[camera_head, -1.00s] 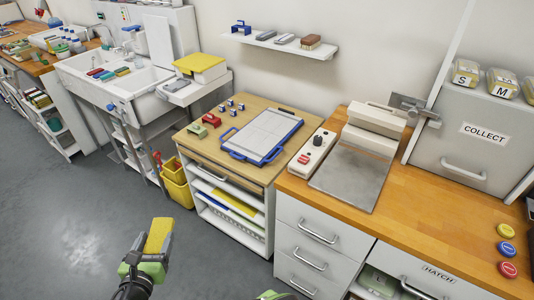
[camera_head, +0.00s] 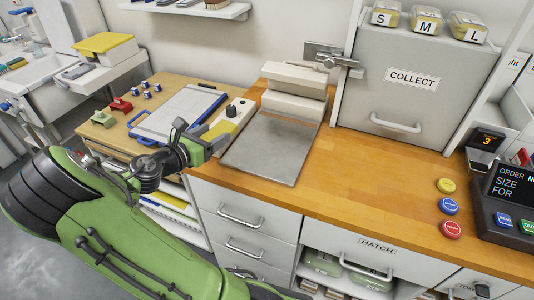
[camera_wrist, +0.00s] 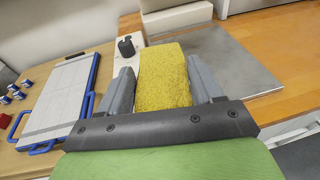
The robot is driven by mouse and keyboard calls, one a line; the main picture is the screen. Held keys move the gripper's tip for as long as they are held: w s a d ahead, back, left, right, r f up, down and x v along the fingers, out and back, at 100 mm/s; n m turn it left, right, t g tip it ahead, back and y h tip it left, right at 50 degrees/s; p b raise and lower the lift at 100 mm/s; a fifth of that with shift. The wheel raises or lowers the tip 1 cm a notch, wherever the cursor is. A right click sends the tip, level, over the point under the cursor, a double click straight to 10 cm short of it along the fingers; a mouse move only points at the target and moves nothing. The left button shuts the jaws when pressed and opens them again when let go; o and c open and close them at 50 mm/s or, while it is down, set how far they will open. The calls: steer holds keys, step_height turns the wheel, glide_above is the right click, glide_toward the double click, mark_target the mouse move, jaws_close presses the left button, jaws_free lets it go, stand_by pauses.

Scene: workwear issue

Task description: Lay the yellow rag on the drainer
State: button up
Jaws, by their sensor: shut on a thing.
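The yellow rag (camera_wrist: 163,80) is a thick, rough-textured block in the wrist view. It sits between the two grey fingers of my gripper (camera_wrist: 163,88), which is shut on it. In the head view my gripper (camera_head: 217,144) holds the rag (camera_head: 217,130) above the gap between the wooden-topped cabinet and the long counter, near a white control box. The sink unit (camera_head: 37,80) is at the far left, partly cut off. A white side board (camera_head: 108,68) adjoins it; I cannot tell whether this is the drainer.
A blue-framed clipboard board (camera_head: 178,112) lies on the cabinet top (camera_head: 100,130). A grey metal plate (camera_head: 268,148) with a white press block lies on the counter (camera_head: 370,175). A grey COLLECT cabinet (camera_head: 410,95) stands behind. The counter's middle is clear.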

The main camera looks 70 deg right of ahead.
mark_target(257, 162)
steer(key=s+d+m+g+y+b, duration=0.1)
steer(key=s+d+m+g+b, duration=0.3)
steer(key=s, duration=0.7)
steer(key=shift+n, duration=0.6)
steer(key=f+b, duration=0.1)
steer(key=f, duration=0.2)
steer(key=d+f+b, duration=0.1)
steer(key=f, duration=0.2)
steer(key=f+b, duration=0.2)
steer(key=f, duration=0.1)
steer(key=shift+w+d+f, duration=0.1)
steer(key=shift+d+f, duration=0.05)
steer(key=shift+f, duration=0.1)
steer(key=shift+r, duration=0.15)
steer(key=o, duration=1.2)
steer(key=shift+c, duration=0.2)
